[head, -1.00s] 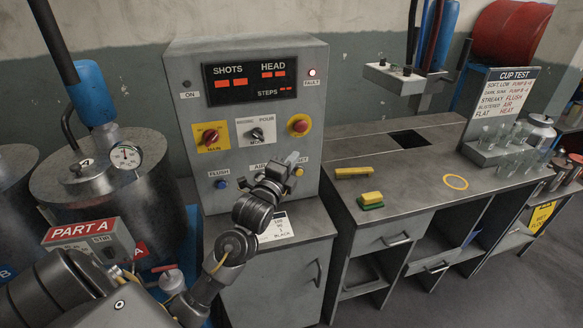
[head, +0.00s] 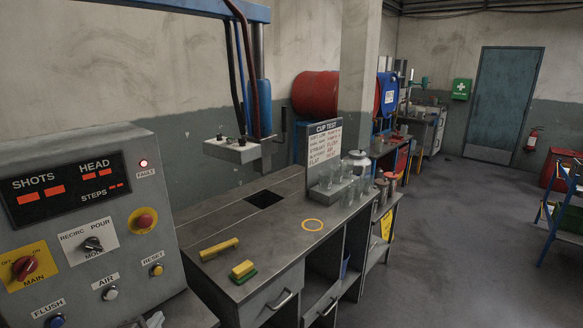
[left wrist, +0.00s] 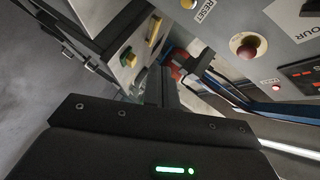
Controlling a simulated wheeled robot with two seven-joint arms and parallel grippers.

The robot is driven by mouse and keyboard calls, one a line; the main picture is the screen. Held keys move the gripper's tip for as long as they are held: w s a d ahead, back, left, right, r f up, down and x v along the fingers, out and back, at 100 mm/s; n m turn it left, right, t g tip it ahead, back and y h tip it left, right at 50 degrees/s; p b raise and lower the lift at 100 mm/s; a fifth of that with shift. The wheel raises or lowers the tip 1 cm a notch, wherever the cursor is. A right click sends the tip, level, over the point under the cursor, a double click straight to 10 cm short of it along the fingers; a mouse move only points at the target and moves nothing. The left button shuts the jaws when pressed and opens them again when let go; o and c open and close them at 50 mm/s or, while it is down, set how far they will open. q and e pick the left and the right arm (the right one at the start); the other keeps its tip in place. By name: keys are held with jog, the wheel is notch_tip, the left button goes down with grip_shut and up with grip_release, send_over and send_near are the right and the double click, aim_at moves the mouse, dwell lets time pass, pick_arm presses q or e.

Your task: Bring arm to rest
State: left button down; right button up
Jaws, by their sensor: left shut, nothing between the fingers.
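My left gripper shows only as a pale tip (head: 155,320) at the bottom edge of the head view, low in front of the control cabinet (head: 95,262). The rest of it and the arm are out of that view. In the left wrist view its dark body (left wrist: 150,145) fills the bottom. The gripper is shut and empty. The cabinet's panel, with its red emergency button (head: 143,221) and yellow reset button (head: 157,270), also shows tilted in the left wrist view (left wrist: 285,30). My right gripper is not in view.
The grey bench (head: 225,285) right of the cabinet carries a yellow bar (head: 219,249), a yellow-green block (head: 243,271), a yellow ring (head: 312,225) and glass cups (head: 337,178). A pouring head (head: 231,151) hangs over its back.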

pick_arm(q)
jog(key=s+d+f+n+g, duration=0.3)
jog(key=s+f+n+g, duration=0.15)
jog(key=s, duration=0.45)
jog(key=s+d+f+n+g+h, duration=0.1)
jog(key=s+d+f+n+g, duration=0.15)
jog(key=s+f, duration=0.5)
jog(key=s+d+f+n+g, duration=0.3)
jog(key=s+f+n+g, duration=0.1)
jog(key=s, duration=0.7)
notch_tip(320, 180, down, 32)
jog(key=s+g+b, duration=0.1)
jog(key=s+b, duration=0.1)
jog(key=b, duration=0.3)
jog(key=s+a+f+g+b, duration=0.1)
jog(key=s+a+f+b, duration=0.1)
jog(key=s+f, duration=1.3)
notch_tip(320, 180, down, 3)
jog(key=shift+s+a+r+g+b, duration=0.15)
jog(key=shift+s+a+g+b, duration=0.15)
jog(key=shift+a, duration=0.45)
